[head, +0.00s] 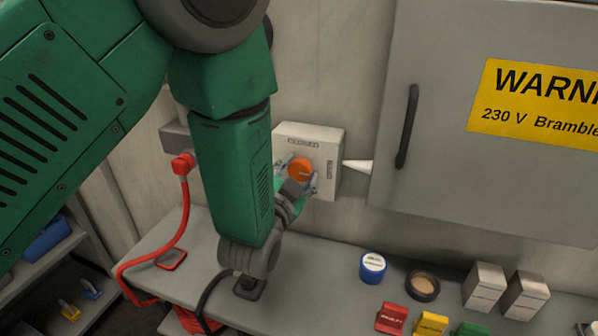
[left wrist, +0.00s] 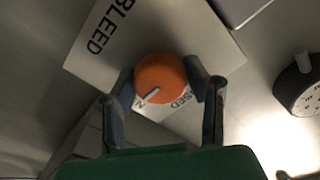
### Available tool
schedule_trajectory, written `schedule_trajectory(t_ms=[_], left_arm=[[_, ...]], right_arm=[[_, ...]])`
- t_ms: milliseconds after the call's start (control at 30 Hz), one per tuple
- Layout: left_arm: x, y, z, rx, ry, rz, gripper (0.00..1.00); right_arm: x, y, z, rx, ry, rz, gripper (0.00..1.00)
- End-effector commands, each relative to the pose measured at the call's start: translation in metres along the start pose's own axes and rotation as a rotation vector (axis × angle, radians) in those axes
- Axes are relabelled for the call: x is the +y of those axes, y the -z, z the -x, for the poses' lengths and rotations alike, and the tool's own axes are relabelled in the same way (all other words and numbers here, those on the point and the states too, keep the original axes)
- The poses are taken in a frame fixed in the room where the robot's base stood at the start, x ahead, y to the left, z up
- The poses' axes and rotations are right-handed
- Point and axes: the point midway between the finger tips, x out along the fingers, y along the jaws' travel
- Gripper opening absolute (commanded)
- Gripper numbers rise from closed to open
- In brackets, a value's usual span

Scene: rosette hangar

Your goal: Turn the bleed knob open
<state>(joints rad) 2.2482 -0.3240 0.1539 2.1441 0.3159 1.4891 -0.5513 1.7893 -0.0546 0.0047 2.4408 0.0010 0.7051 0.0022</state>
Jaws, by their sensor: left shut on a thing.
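The orange bleed knob (head: 300,169) sits on a pale box (head: 325,150) on the back wall. My left gripper (head: 299,188) is shut on the knob from the front. In the left wrist view, its fingers (left wrist: 165,90) sit on both sides of the knob (left wrist: 160,78). The knob's white pointer mark slants to the lower left in that view, near a partly hidden letter; the fingers cover some lettering. My right gripper is not in view.
A red hose (head: 183,215) hangs at left.

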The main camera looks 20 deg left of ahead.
Motion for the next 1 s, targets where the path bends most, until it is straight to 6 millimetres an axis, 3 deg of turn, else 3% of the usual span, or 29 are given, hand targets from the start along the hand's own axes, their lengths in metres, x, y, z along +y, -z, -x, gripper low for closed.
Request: schedule_trajectory(t_ms=[233, 267, 300, 333, 700, 1000], left_arm=[[0.005, -0.004, 0.003, -0.012, -0.014, -0.001, 0.13], [0.005, -0.004, 0.003, -0.012, -0.014, -0.001, 0.45], [0.005, -0.004, 0.003, -0.012, -0.014, 0.0, 0.59], [0.005, -0.004, 0.003, -0.011, -0.013, 0.0, 0.63], [-0.001, 0.003, 0.001, -0.003, -0.003, 0.001, 0.63], [-0.03, 0.046, 0.001, 0.0, -0.002, 0.001, 0.63]], right_arm=[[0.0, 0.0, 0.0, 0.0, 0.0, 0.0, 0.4], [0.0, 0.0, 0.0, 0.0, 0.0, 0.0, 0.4], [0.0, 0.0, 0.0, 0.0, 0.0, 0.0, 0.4], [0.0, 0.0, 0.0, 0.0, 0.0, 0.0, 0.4], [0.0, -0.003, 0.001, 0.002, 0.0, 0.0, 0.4], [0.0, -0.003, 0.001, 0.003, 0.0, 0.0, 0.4]])
